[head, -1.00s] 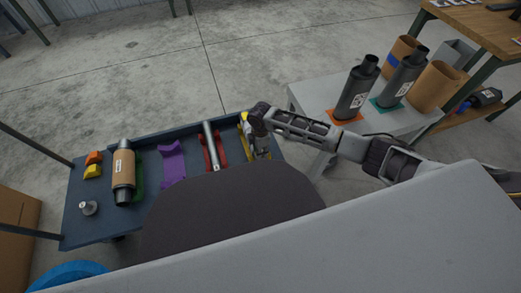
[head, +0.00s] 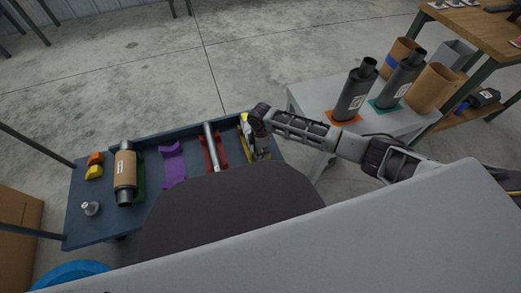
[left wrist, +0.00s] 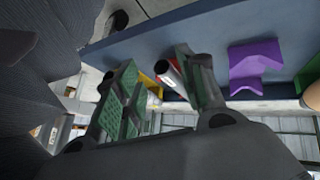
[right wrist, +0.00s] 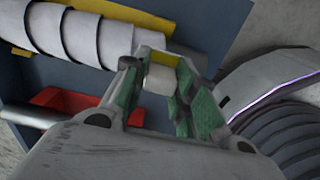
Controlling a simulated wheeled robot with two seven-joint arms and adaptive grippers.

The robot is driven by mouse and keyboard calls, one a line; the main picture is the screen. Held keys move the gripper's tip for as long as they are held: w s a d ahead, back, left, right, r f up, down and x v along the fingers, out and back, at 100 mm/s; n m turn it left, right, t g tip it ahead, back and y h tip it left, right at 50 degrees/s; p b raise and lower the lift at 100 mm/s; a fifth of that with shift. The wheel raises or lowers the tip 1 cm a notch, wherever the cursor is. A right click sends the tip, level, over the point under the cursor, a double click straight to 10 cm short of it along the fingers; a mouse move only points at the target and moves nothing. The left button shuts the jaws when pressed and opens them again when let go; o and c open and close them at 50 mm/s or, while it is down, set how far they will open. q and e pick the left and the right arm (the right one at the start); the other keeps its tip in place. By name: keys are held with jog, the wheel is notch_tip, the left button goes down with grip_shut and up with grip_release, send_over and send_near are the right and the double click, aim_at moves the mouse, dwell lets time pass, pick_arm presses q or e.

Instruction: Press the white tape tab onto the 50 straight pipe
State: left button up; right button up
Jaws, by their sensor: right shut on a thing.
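My right gripper (head: 258,150) is low over the right end of the blue table. In the right wrist view its green-padded fingers (right wrist: 160,95) are shut on a small white piece (right wrist: 159,79), which looks like the tape tab. A pipe with white spiral bands (right wrist: 92,36) lies just beyond the fingers, with yellow cradle parts beside it. I cannot tell whether the white piece touches it. A bare silver pipe (head: 211,140) lies in a red cradle (head: 222,152); no label is readable on either pipe. My left gripper (left wrist: 160,85) is open and empty in its wrist view.
The blue table (head: 78,218) also holds a purple cradle (head: 173,165), a brown-wrapped muffler (head: 125,170), and small orange and yellow blocks (head: 94,166). A grey side table (head: 310,98) with two dark mufflers stands to the right, under my right arm.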

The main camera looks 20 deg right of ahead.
jog(key=shift+r, duration=0.15)
pick_arm(q)
jog(key=shift+w+r, duration=0.45)
jog(key=shift+s+f, duration=0.15)
jog(key=shift+s+f, duration=0.3)
jog(key=shift+s, duration=0.1)
pick_arm(e)
jog(key=shift+f, duration=0.25)
pick_arm(q)
jog(key=shift+w, duration=0.2)
pick_arm(e)
jog(key=shift+f, duration=0.2)
pick_arm(q)
jog(key=shift+w+r, duration=0.2)
jog(key=shift+w, duration=0.15)
jog(key=shift+s, duration=0.15)
pick_arm(e)
jog(key=shift+f, duration=0.1)
